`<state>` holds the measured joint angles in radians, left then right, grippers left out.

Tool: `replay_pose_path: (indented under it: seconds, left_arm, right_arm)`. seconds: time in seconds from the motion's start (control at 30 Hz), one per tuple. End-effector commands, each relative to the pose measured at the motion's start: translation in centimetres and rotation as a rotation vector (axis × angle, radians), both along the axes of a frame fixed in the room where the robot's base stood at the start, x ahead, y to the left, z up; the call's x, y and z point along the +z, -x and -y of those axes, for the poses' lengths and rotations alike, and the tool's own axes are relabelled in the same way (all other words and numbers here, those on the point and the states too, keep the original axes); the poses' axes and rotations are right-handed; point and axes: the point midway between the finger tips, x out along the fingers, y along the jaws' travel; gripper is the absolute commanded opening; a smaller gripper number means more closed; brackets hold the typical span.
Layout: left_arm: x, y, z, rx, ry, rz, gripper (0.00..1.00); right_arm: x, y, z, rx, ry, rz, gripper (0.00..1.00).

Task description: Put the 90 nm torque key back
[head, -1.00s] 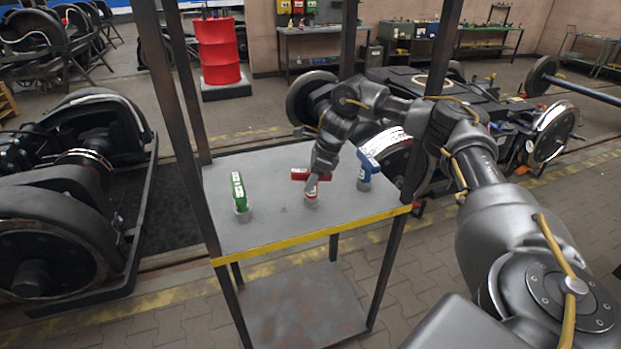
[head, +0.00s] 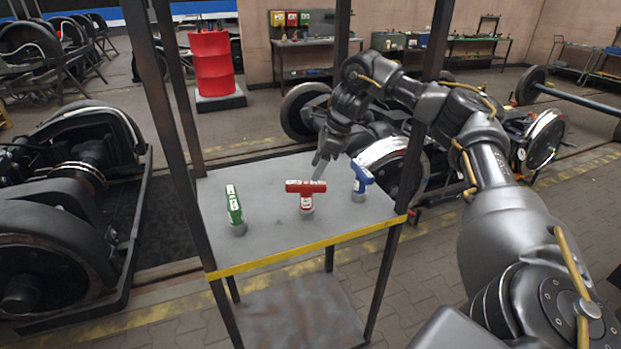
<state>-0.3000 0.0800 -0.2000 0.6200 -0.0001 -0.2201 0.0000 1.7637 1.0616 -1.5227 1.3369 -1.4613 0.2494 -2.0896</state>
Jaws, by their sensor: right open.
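Three T-handled torque keys stand in round holders on a grey shelf (head: 270,232): a green one (head: 234,203) at left, a red one (head: 306,192) in the middle and a blue one (head: 361,179) at right. Their labels are too small to read, so I cannot tell which is the 90 nm key. My right gripper (head: 319,167) is open and empty, just behind and above the red key and apart from it. My left gripper is out of view.
Dark upright posts (head: 182,130) frame the shelf, and my right arm reaches in past the right ones. A yellow strip (head: 310,246) marks its front edge. A bogie (head: 75,200) stands at left. A red drum (head: 212,63) and workbenches (head: 302,60) are behind.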

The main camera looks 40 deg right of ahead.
Motion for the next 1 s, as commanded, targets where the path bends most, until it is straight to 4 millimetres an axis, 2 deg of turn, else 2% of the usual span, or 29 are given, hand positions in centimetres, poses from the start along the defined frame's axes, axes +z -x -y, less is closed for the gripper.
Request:
replay_pose_path:
  seconds: [0.03, 0.2, 1.0]
  left_arm:
    - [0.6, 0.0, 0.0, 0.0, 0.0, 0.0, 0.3]
    - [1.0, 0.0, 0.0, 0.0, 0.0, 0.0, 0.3]
    - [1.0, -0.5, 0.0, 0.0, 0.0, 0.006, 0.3]
  right_arm:
    - [1.1, 0.2, 0.3, -0.001, 0.001, 0.001, 0.58]
    - [2.3, 0.6, 0.7, 0.0, 0.001, -0.001, 0.58]
    - [2.5, 0.7, 0.8, -0.001, 0.0, -0.002, 0.58]
